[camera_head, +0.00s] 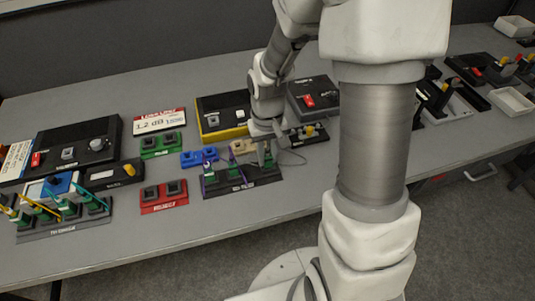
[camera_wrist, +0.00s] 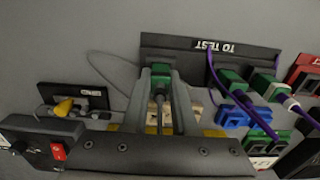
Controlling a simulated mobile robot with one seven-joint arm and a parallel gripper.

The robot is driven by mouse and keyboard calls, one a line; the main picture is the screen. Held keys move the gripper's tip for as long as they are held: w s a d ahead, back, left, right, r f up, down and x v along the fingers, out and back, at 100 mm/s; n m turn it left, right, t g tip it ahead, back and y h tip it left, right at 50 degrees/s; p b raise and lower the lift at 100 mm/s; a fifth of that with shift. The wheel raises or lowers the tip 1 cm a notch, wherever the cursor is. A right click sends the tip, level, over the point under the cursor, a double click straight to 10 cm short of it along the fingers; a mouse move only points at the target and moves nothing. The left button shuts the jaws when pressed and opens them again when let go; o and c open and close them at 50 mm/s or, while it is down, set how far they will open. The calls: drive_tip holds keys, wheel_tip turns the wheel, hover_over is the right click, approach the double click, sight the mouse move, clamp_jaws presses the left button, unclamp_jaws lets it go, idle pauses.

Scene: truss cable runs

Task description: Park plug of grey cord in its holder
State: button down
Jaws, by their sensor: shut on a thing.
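My gripper (camera_wrist: 163,85) is shut on a green plug (camera_wrist: 160,72) with a dark grey boot, between its two fingers. The plug sits at the left end of the black holder rack (camera_wrist: 205,44) marked TO TEST, in line with the other green plugs there; I cannot tell how far it is seated. A thin grey cord (camera_wrist: 101,76) loops out to the left. In the head view my gripper (camera_head: 267,157) is over the right end of the rack (camera_head: 238,188), and the grey cord (camera_head: 293,156) curves beside it. The fingers partly hide the plug.
Blue (camera_wrist: 231,117), green and red (camera_head: 163,196) socket blocks lie near. A black box with a red switch (camera_head: 310,101) stands behind. Bare table lies in front of the rack.

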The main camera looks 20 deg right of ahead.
idle(0.4)
drive_tip(key=c, duration=0.6)
unclamp_jaws()
drive_tip(key=shift+r+p, duration=2.05)
drive_tip(key=shift+r, duration=0.45)
wheel_tip(320, 180, up, 4)
drive_tip(key=p, duration=0.3)
